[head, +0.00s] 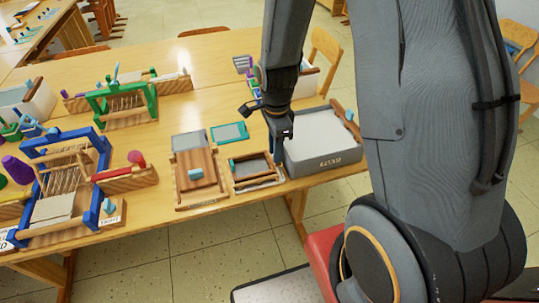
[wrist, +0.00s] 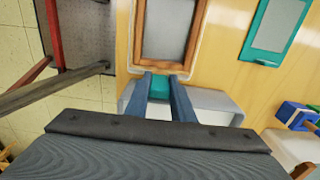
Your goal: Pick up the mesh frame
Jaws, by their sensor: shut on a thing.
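The mesh frame (head: 251,168) is a small wooden rectangle with grey mesh inside. In the head view it is at the front of the table, just left of the grey vat. It also shows in the wrist view (wrist: 168,28), at the top middle. My gripper (wrist: 160,93) is shut on the teal grip tab (wrist: 159,87) at the frame's near end in the wrist view. In the head view my gripper (head: 281,137) comes down at the frame's right side, and the tab is mostly hidden. A pale edge shows under the frame; I cannot tell whether the frame is lifted.
The grey vat (head: 325,160) stands close on the right. A wooden board with a teal block (head: 196,178) lies on the left. A teal-edged screen (head: 230,132) lies behind. Green (head: 127,103) and blue (head: 69,150) looms stand further left. The table's front edge is near.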

